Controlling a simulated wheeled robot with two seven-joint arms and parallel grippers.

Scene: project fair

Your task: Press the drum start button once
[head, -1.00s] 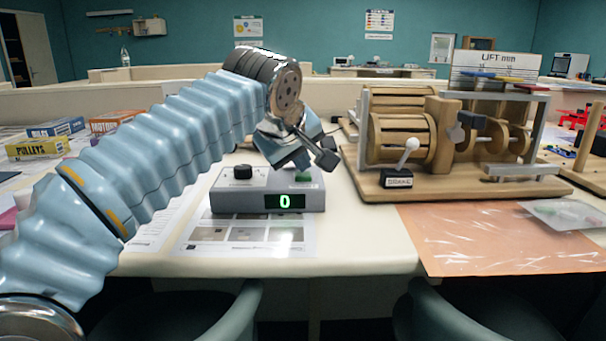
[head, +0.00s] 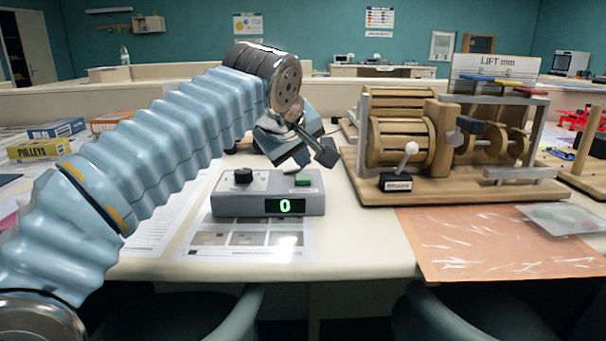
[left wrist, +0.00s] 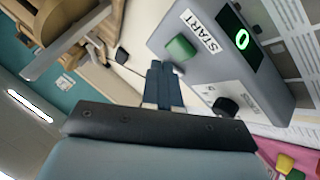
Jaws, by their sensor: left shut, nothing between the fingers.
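A grey control box (head: 235,208) stands on the table with a black knob (head: 243,175), a green start button (head: 303,179) and a display (head: 285,205) reading 0. In the left wrist view the green button (left wrist: 180,48) sits beside the START label (left wrist: 201,31). My left gripper (head: 326,153) is shut and empty, above and behind the box in the head view. In the left wrist view its closed fingertips (left wrist: 163,66) point towards the button and appear just short of it in the picture. Contact is not visible. My right gripper is not in view.
A wooden drum rig (head: 460,188) with a white-knobbed brake lever (head: 411,148) stands right of the box. A printed sheet (head: 245,243) lies under the box's front. An orange mat (head: 470,255) lies front right. Boxes (head: 40,149) stand at the left.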

